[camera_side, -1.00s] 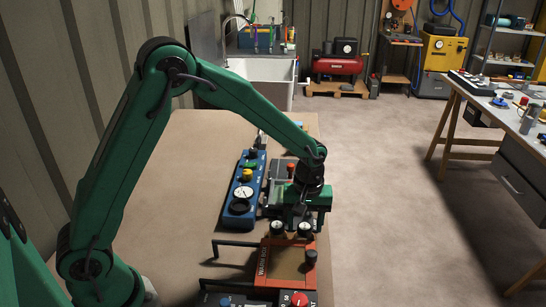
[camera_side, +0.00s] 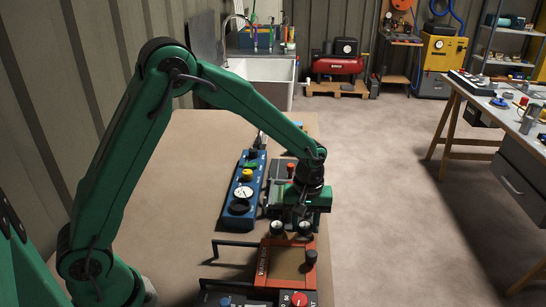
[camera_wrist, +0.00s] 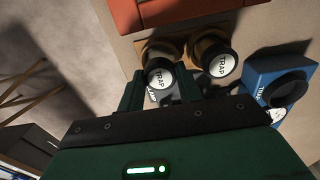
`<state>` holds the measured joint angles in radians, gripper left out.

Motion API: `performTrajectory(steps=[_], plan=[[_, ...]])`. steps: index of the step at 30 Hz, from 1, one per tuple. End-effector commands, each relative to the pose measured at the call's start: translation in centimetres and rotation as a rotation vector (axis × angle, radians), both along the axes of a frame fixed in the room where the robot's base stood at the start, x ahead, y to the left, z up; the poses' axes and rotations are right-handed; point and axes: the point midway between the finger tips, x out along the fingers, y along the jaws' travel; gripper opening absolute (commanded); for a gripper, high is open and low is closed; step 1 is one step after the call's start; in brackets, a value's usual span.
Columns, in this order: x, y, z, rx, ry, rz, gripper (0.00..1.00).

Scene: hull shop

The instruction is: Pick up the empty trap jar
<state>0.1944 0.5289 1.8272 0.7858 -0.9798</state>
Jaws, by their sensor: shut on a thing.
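Two small jars with black caps and white lids marked TRAP stand side by side at the far edge of the red-orange warm box (camera_side: 280,262). In the side view these are the left jar (camera_side: 277,229) and the right jar (camera_side: 304,228). In the wrist view the left-hand trap jar (camera_wrist: 159,73) is between my two dark green fingers, and the other trap jar (camera_wrist: 223,65) stands apart, just to the right. My gripper (camera_side: 304,222) points down and is shut on that first jar. The jar's contents are hidden.
A blue rack (camera_side: 239,207) with a black ring socket lies left of my gripper; it also shows in the wrist view (camera_wrist: 269,82). A grey unit with a red knob (camera_side: 291,171) sits behind my gripper. The brown bench (camera_side: 185,190) is clear on the left.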

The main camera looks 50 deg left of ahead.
Motion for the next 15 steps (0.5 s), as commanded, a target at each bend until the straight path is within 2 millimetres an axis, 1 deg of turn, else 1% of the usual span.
performTrajectory(steps=[15], plan=[[0.0,0.0,2.9,0.0,-0.001,0.0,0.14]])
